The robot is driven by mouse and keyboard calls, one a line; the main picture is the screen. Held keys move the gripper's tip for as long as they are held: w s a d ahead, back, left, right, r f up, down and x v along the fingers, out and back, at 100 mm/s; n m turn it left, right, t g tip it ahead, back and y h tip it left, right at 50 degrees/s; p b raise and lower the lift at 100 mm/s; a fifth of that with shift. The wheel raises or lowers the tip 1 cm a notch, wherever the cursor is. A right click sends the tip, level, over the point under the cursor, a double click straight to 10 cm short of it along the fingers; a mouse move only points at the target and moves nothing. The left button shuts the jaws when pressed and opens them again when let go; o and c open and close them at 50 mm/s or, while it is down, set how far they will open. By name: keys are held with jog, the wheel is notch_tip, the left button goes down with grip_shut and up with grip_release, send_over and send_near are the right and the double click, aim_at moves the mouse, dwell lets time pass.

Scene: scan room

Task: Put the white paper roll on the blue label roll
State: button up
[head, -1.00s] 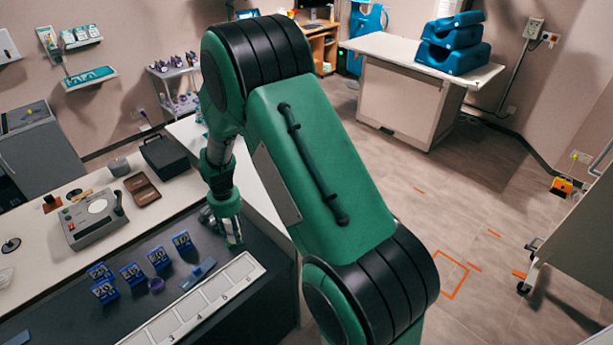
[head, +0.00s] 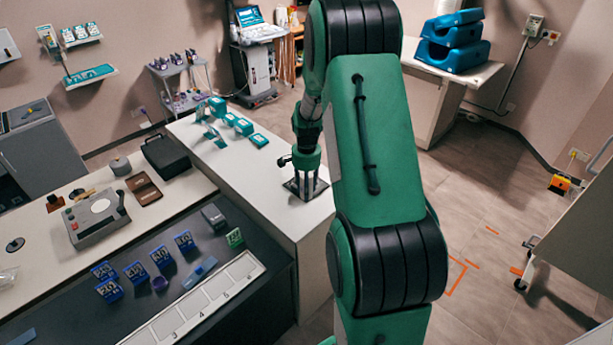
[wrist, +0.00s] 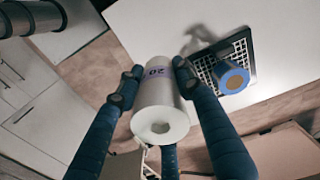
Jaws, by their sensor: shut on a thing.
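My gripper (head: 306,192) is over the near end of the white counter. In the wrist view (wrist: 158,88) its dark blue fingers are closed around the white paper roll (wrist: 160,108), whose open core end faces the camera. The blue label roll (wrist: 230,78) sits on a black grid plate (wrist: 238,50) on the white counter, right of the held roll and apart from it. In the head view the plate (head: 292,189) shows beside the fingers; I cannot make out either roll there.
Several teal boxes (head: 243,126) stand farther back on the white counter (head: 262,172). The dark worktop at left holds blue numbered cards (head: 162,257), a green block (head: 234,237) and a white numbered strip (head: 205,302). The counter between the boxes and my gripper is clear.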

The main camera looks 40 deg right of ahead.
jog(key=shift+s+d+r+m, duration=0.2)
jog(key=shift+s+d, duration=0.15)
jog(key=shift+d, duration=0.25)
jog(key=shift+s+d+r+m, duration=0.1)
jog(key=shift+s+d+m, duration=0.15)
jog(key=shift+d, duration=0.3)
jog(key=w+d, duration=0.3)
jog(key=w, duration=0.1)
jog(key=w+d+f, duration=0.1)
jog(key=w+d, duration=0.2)
jog(key=w, duration=0.1)
jog(key=w+d, duration=0.3)
jog(key=w, duration=0.2)
jog(key=shift+d+f, duration=0.2)
jog(key=shift+f, duration=0.1)
jog(key=shift+s+f, duration=0.1)
jog(key=shift+f, duration=1.65)
